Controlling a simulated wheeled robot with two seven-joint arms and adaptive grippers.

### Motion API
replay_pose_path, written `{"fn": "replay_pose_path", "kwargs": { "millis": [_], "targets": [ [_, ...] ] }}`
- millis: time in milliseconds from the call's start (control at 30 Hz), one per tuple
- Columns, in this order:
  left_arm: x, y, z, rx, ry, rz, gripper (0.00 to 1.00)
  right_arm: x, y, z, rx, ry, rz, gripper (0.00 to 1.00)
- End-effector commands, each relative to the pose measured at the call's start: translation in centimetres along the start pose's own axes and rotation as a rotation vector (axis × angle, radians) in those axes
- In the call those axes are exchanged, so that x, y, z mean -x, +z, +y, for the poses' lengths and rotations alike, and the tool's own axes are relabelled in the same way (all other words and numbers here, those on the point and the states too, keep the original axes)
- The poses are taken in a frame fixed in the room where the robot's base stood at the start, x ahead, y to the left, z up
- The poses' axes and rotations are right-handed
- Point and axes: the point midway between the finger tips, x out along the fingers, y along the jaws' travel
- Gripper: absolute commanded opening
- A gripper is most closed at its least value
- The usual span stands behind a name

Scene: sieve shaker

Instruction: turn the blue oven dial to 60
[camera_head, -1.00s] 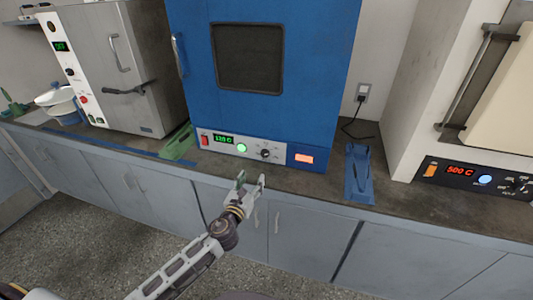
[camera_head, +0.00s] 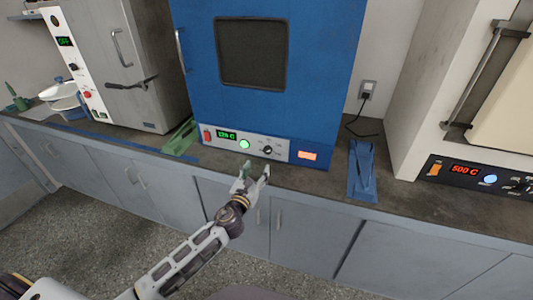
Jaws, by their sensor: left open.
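The blue oven (camera_head: 310,90) stands on the counter in the middle of the head view. Its front panel carries a small black dial (camera_head: 267,150), a lit green button (camera_head: 244,144) and a green display (camera_head: 227,135) whose reading is blurred, seemingly in the 120s C. My left gripper (camera_head: 257,172) is open and empty, just below and in front of the panel, under the dial. Its fingertips appear apart from the dial. The dial's exact pointer angle is too small to tell. My right gripper is not in view.
A grey oven (camera_head: 150,95) with a white panel stands at left, and a cream furnace (camera_head: 420,110) reading 500 C at right. A green tool (camera_head: 181,138) and a blue tool (camera_head: 361,172) lie beside the blue oven. The counter edge (camera_head: 310,190) runs under my gripper.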

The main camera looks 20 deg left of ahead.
Motion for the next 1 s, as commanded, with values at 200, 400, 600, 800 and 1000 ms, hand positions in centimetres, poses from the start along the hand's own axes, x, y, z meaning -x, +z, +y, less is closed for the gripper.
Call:
{"fn": "replay_pose_path", "kwargs": {
  "millis": [200, 400, 600, 800, 1000],
  "targets": [
    [-1.9, 0.0, 0.0, 0.000, 0.001, -0.001, 0.55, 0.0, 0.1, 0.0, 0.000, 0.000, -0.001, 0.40],
    [-3.6, 0.1, 0.0, 0.000, 0.000, -0.002, 0.55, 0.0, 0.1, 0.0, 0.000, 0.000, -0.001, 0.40],
    [-5.3, 0.0, 0.0, 0.000, 0.001, -0.001, 0.55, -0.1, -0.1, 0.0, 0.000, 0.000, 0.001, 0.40],
    [-7.1, 0.0, 0.0, 0.001, 0.000, -0.001, 0.55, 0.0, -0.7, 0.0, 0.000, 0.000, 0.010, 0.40],
    [-8.9, 0.0, 0.0, 0.000, 0.001, -0.001, 0.55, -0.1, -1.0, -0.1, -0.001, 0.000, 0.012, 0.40]
  ]
}}
